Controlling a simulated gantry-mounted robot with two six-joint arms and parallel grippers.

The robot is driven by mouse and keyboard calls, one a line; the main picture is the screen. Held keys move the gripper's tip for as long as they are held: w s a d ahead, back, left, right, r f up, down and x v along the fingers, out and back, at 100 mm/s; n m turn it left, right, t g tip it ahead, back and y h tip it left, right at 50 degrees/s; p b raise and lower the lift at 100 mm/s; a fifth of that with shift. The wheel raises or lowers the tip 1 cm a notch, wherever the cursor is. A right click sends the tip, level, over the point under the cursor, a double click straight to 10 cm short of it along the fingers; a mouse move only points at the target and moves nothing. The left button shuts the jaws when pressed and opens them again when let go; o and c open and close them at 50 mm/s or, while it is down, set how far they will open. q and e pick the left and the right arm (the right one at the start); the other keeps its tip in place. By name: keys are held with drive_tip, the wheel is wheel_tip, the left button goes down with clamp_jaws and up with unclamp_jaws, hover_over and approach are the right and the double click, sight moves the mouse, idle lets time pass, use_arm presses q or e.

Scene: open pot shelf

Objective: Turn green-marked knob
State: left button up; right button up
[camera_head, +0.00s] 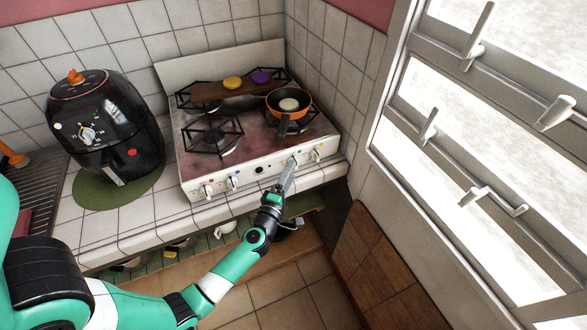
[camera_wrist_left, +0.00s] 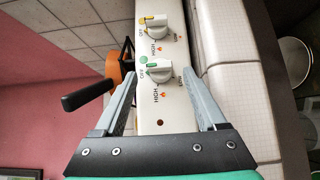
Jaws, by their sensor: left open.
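The stove (camera_head: 187,151) has a row of white knobs along its front panel. The green-marked knob (camera_wrist_left: 158,70) shows in the left wrist view, with a green dot beside it and "HIGH" printed near it. In the head view, this knob (camera_head: 293,160) is on the right part of the panel, partly covered by my gripper. My left gripper (camera_wrist_left: 162,79) is open, its two fingers on either side of the green-marked knob near their tips. I cannot tell whether they touch it. In the head view the left gripper (camera_head: 287,174) reaches up to the panel. My right gripper is not in view.
The yellow-marked knob (camera_wrist_left: 156,27) is close beside the green one. An orange pan (camera_head: 292,106) stands on a right burner, its handle pointing towards the front. A black air fryer (camera_head: 105,120) stands left of the stove. A window (camera_head: 480,130) is at the right.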

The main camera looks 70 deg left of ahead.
use_arm(q)
drive_tip(key=x, duration=0.3)
drive_tip(key=shift+w+a, duration=0.2)
drive_tip(key=shift+a, duration=0.05)
clamp_jaws()
drive_tip(key=f+n+t+y+b, duration=0.1)
drive_tip(key=n+b, duration=0.1)
drive_tip(key=b, duration=0.6)
drive_tip(key=shift+f+y+b, duration=0.1)
drive_tip(key=shift+y+b, duration=0.2)
drive_tip(key=shift+b, duration=0.1)
drive_tip(key=shift+r+n+y+b, duration=0.3)
drive_tip(key=shift+n+b, duration=0.1)
drive_tip(key=shift+b, duration=0.15)
drive_tip(key=shift+r, duration=0.15)
